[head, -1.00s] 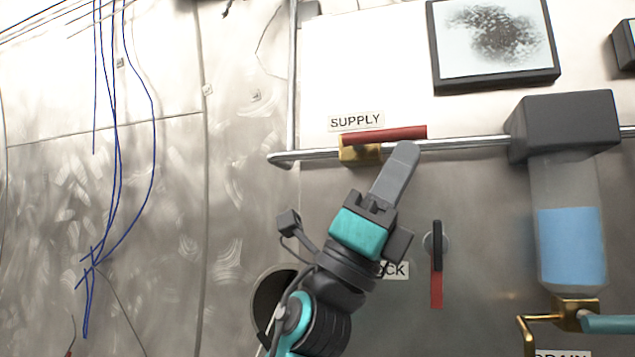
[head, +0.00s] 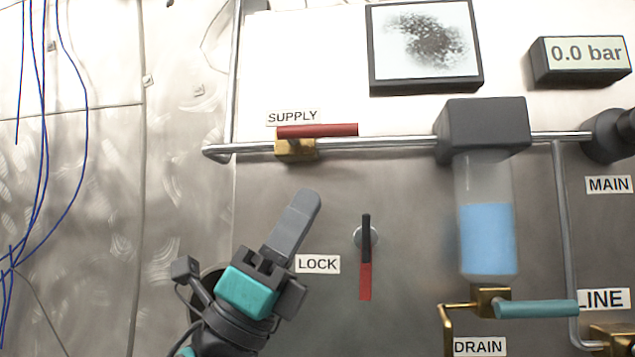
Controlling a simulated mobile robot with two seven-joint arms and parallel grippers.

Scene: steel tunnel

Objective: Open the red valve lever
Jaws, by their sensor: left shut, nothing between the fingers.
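The red valve lever (head: 318,130) lies along the pipe under the SUPPLY label, on a brass valve body (head: 295,148). It is roughly parallel to the pipe, pointing right. My left gripper (head: 308,200) is shut and empty. Its fingertips are below the red lever and apart from it in the picture, left of the LOCK handle (head: 366,240). That handle is black above and red below, and hangs vertically. My right gripper is not in view.
A dark box with a clear cylinder of blue fluid (head: 487,240) sits on the pipe (head: 390,143). A teal DRAIN lever (head: 536,309) juts out below it. A gauge (head: 583,54) reads 0.0 bar. Blue cables (head: 80,150) hang at the left.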

